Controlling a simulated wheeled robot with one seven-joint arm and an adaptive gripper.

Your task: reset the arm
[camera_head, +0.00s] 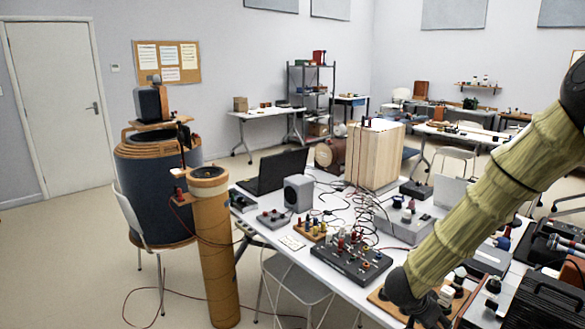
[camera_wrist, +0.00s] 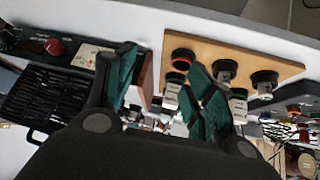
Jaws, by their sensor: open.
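My arm, in a ribbed yellow-green sleeve, comes down from the right edge of the head view to the table's front. My gripper (camera_wrist: 160,66) is open in the wrist view, its two dark green fingers apart with nothing seen between them. In the head view its dark end (camera_head: 428,314) is low at the front, partly cut off by the picture's edge. A wooden board (camera_wrist: 222,56) with round black and red-rimmed terminals is close beyond the fingers in the wrist view. The right finger overlaps it in the picture; I cannot tell whether they touch.
The white table (camera_head: 262,205) is crowded with a laptop (camera_head: 275,171), a grey speaker (camera_head: 298,193), a wooden box (camera_head: 374,154), a black terminal panel (camera_head: 350,262) and loose cables. A tall cardboard tube (camera_head: 213,255) stands at its left. Open floor (camera_head: 60,260) lies farther left.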

